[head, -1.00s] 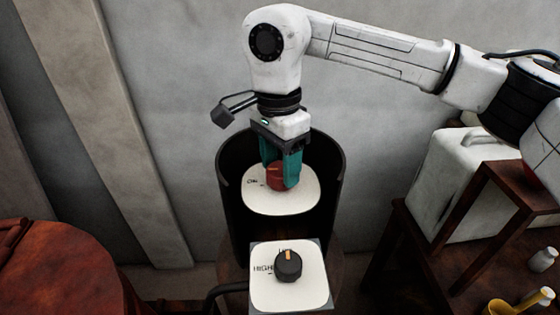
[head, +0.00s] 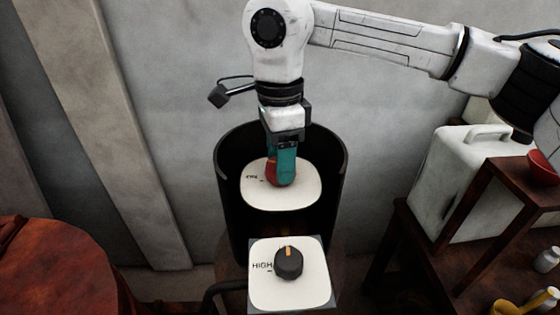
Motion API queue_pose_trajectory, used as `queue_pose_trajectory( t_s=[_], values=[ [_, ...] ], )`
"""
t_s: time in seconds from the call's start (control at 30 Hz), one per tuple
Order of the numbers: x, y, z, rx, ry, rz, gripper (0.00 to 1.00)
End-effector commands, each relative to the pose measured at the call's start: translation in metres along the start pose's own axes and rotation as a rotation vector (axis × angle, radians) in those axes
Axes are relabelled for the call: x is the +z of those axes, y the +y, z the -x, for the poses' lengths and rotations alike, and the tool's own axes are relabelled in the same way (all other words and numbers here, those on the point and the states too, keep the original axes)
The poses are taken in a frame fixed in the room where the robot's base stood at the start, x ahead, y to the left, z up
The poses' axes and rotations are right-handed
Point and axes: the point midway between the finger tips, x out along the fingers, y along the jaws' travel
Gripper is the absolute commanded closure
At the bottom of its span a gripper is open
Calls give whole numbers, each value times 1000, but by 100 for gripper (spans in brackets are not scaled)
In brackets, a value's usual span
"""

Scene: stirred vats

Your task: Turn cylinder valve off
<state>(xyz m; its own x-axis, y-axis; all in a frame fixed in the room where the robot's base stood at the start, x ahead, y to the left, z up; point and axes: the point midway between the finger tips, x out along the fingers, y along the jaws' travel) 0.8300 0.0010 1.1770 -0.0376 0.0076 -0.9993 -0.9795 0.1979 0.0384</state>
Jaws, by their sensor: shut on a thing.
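The red valve knob (head: 271,174) sits on a white rounded plate (head: 296,199) inside a tall black open-fronted housing (head: 231,213). My gripper (head: 281,182), with teal fingers, points down and is shut on the red knob. The fingers cover most of the knob, so its pointer is hidden. Small dark lettering shows on the plate left of the knob, too small to read surely.
In front stands a second white plate (head: 262,295) with a black knob (head: 288,263) bearing an orange mark and the word HIGH. A rusty round vat (head: 55,265) is at left. At right are a white canister (head: 450,180), dark wooden shelves (head: 490,215) and a red bowl (head: 543,166).

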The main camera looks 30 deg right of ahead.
Motion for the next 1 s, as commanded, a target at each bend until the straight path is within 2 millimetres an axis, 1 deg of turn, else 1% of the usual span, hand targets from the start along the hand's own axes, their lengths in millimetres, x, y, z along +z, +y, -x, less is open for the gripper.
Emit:
queue_pose_trajectory(
  t_s=[0.7,1.0],
  values=[
    [-1,-1,-1,-3,-27,-683,76],
    [-1,0,0,-4,-37,-942,76]
  ],
)
